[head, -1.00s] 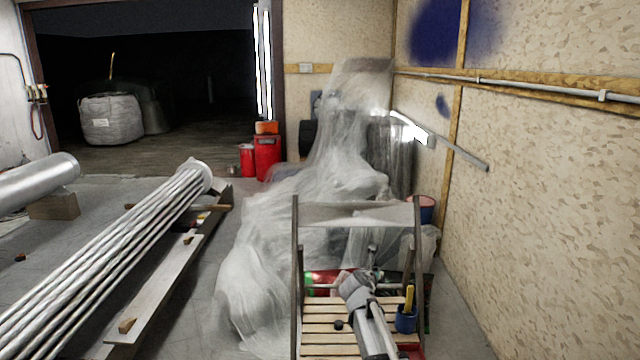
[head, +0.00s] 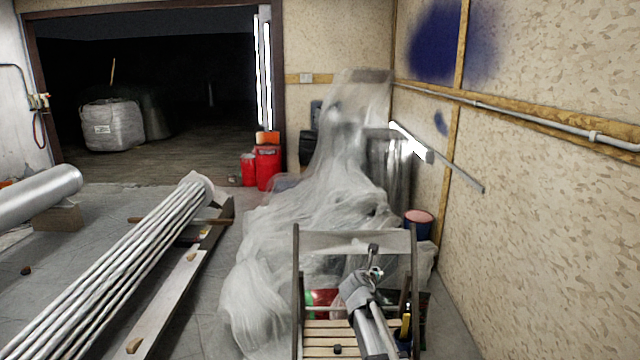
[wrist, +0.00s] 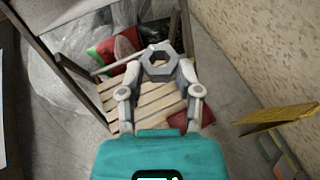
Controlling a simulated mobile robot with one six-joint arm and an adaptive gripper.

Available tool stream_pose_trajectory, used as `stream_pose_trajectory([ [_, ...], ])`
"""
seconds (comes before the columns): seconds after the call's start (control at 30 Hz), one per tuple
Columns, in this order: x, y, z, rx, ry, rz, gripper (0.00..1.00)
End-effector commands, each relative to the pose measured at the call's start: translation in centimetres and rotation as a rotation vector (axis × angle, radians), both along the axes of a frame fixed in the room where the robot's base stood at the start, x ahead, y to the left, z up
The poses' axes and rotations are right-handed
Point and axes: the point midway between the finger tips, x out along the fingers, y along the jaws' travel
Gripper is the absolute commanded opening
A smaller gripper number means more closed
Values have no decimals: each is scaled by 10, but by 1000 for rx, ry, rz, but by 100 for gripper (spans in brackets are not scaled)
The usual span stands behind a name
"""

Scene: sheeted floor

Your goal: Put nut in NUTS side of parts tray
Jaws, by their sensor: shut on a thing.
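My gripper (wrist: 160,75) is shut on a grey hexagonal nut (wrist: 158,62), held between the fingertips with its hole facing the wrist camera. The nut (head: 376,273) also shows small at the end of my gripper (head: 374,268) in the head view. It is held above a slatted wooden chair-like stand (head: 325,326), clear of the slats. I cannot make out a parts tray or a NUTS label in either view.
A yellow-handled thing (head: 405,327) stands at the stand's right side. A small black piece (head: 338,349) lies on the slats. Plastic sheeting (head: 270,265) covers the floor behind and left. The panelled wall (head: 550,200) limits room at right.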

Motion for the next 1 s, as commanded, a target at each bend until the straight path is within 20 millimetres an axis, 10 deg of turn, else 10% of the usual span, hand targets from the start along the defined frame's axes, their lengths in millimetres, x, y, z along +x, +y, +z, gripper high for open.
stream_pose_trajectory([
  [1.0,0,0,20,0,0,0,0],
])
